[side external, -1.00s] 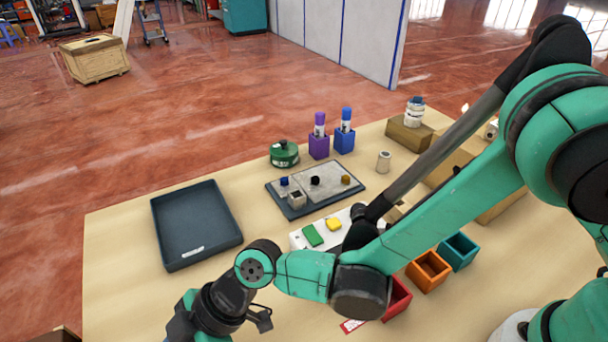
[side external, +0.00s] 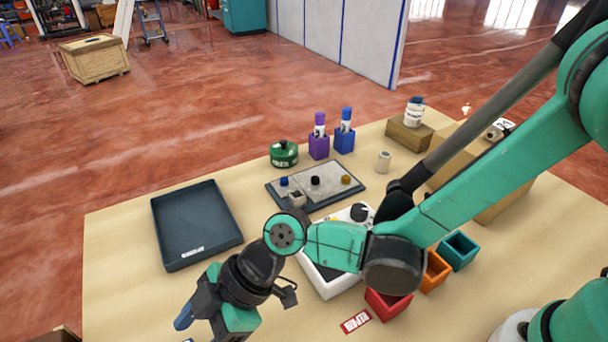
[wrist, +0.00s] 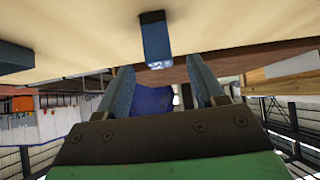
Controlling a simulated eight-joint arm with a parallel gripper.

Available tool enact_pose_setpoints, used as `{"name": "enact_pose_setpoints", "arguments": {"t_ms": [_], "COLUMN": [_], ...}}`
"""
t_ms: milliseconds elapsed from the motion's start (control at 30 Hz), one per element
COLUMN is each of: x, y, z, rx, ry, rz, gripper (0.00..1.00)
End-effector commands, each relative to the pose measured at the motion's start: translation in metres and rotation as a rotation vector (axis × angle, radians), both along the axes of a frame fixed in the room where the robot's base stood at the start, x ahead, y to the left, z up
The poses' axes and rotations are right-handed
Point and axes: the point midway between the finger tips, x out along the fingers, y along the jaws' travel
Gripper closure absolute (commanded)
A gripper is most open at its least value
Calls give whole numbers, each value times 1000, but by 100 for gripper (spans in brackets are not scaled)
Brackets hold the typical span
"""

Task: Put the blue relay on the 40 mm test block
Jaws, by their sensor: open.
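My gripper (side external: 190,318) is at the lower left in the side view, low over the near part of the table, tilted. In the wrist view its two fingers (wrist: 160,70) are apart, with nothing visibly held. A dark blue block with a pale end (wrist: 154,38), which looks like the blue relay, is on the table just beyond the fingertips, apart from them. In the side view only a blue sliver shows at the bottom edge below my gripper. I cannot tell for sure which thing is the 40 mm test block; a small grey cube (side external: 296,199) stands at the front of the knobbed board.
A dark tray (side external: 157,232) lies at left. A grey board (side external: 325,184) with several knobs is mid-table. Red (side external: 387,304), orange (side external: 436,271) and teal (side external: 459,250) bins stand at right. Bare table separates tray and board.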

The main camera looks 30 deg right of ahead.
Motion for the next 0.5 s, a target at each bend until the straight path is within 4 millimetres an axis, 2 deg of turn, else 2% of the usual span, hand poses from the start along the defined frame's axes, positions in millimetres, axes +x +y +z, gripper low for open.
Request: {"name": "enact_pose_setpoints", "arguments": {"t_ms": [167,267,367,500], "x": [6,20,42,60], "y": [-13,-34,-76,-150], "z": [11,24,46,75], "rx": [-8,-36,-79,-134], "ry": [4,18,47,89], "rz": [-32,-133,-324,-646], "gripper": [38,38,38,38]}}
